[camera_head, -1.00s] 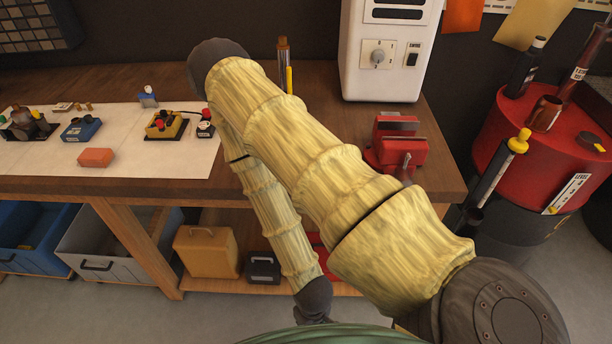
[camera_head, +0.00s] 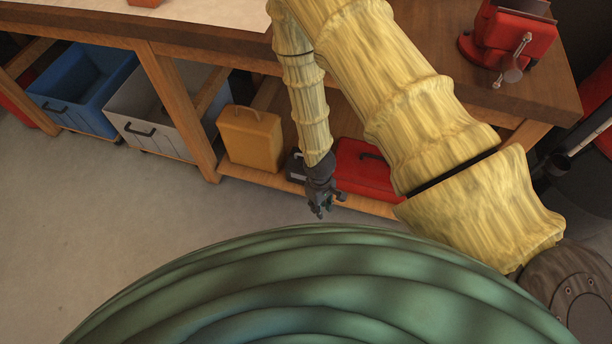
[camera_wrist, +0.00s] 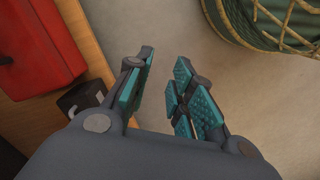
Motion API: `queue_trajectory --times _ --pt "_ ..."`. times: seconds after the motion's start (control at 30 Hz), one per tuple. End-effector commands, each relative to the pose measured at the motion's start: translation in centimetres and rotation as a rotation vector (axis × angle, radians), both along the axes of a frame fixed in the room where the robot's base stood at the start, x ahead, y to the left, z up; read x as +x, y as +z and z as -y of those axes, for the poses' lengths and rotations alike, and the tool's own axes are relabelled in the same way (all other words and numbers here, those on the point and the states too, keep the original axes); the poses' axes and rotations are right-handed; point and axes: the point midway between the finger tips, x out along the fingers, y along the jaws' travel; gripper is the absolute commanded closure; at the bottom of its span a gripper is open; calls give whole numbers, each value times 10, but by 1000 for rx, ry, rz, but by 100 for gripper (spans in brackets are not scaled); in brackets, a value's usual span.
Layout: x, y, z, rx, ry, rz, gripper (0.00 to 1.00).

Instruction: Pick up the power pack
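A small black box with a handle, which may be the power pack, sits on the low wooden shelf. In the head view only part of this black box (camera_head: 295,167) shows behind my forearm and gripper. In the wrist view the black box (camera_wrist: 82,97) is at left, partly hidden by my gripper's body. My gripper (camera_head: 321,210) points down in front of the shelf's edge. In the wrist view my gripper (camera_wrist: 166,68) is open, with teal pads apart and bare floor between them. It is not touching the black box.
A yellow case (camera_head: 250,138) stands left of the black box and a red toolbox (camera_head: 368,172) right of it, on the same shelf (camera_head: 236,172). Blue (camera_head: 75,95) and grey (camera_head: 160,115) bins stand further left. A red vise (camera_head: 508,38) is on the bench above. Floor in front is clear.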

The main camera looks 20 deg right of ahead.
Motion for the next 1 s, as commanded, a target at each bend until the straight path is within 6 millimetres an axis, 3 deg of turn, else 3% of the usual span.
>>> queue_trajectory --times 0.03,0.1,0.43,0.73,0.83,1.0 --pt "16 -24 -1 -19 36 4 77" --pt "37 -38 -1 -51 83 2 77" --pt "147 -86 -2 -260 293 44 77" --pt "249 -94 -10 -488 429 142 77" --pt "271 -90 -14 -541 453 169 77" --pt "290 -84 -16 -588 472 194 77"
